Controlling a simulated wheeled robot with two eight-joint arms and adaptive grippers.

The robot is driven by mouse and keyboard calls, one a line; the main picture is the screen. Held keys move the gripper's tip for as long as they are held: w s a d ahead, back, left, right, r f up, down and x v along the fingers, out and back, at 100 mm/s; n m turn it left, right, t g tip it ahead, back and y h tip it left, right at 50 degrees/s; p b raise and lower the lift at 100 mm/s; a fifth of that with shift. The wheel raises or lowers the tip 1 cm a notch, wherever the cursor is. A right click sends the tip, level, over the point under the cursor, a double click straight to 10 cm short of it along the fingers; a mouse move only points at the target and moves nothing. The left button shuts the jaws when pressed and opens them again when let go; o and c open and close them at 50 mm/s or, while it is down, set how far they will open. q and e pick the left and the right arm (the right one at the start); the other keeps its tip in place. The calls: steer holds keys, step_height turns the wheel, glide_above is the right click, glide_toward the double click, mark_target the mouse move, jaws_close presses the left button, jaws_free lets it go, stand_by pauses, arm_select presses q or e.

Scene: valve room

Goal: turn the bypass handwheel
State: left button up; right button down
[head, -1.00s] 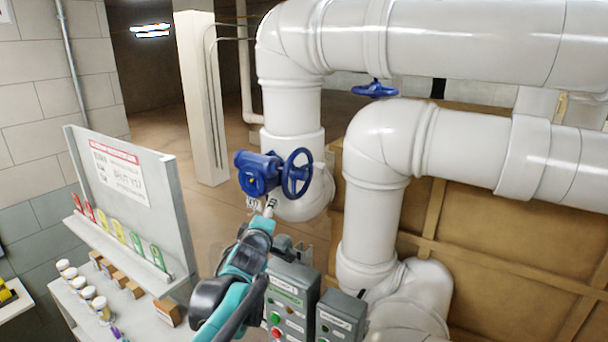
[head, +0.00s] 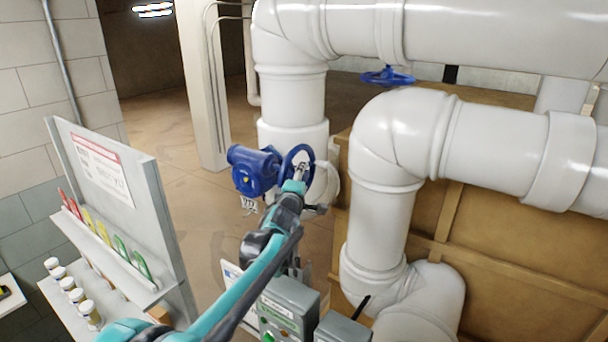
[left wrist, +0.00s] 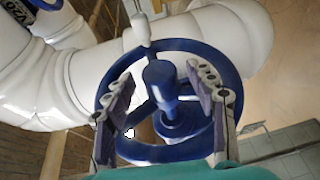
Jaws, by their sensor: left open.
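A blue spoked handwheel (head: 285,163) stands upright on the right side of a blue valve gearbox (head: 252,171), in front of a white vertical pipe. My left gripper (head: 300,172) is at this handwheel and covers part of it in the head view. In the left wrist view the handwheel (left wrist: 178,118) fills the middle, with its hub between the two spread fingers of my left gripper (left wrist: 162,76). The fingers are open and lie over opposite sides of the wheel; whether they touch it I cannot tell. My right gripper is not in view.
A second blue handwheel (head: 387,76) sits farther back by the upper pipe. Large white pipes (head: 385,220) stand close on the right. Grey control boxes (head: 290,307) stand below my left arm. A grey board (head: 105,190) with colored tags stands at left.

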arm_select(q)
steer(key=shift+x, duration=1.2)
steer(key=shift+s, duration=0.1)
steer(key=shift+c, duration=0.2)
jaws_close()
steer(key=shift+p, duration=0.35)
steer(key=m+g+y+p, duration=0.1)
steer(key=g+p, duration=0.2)
steer(key=shift+r, duration=0.2)
steer(key=shift+f+m+g+y+p, duration=0.2)
steer(key=shift+m+g+y+p, duration=0.4)
steer(key=shift+g+p, duration=0.85)
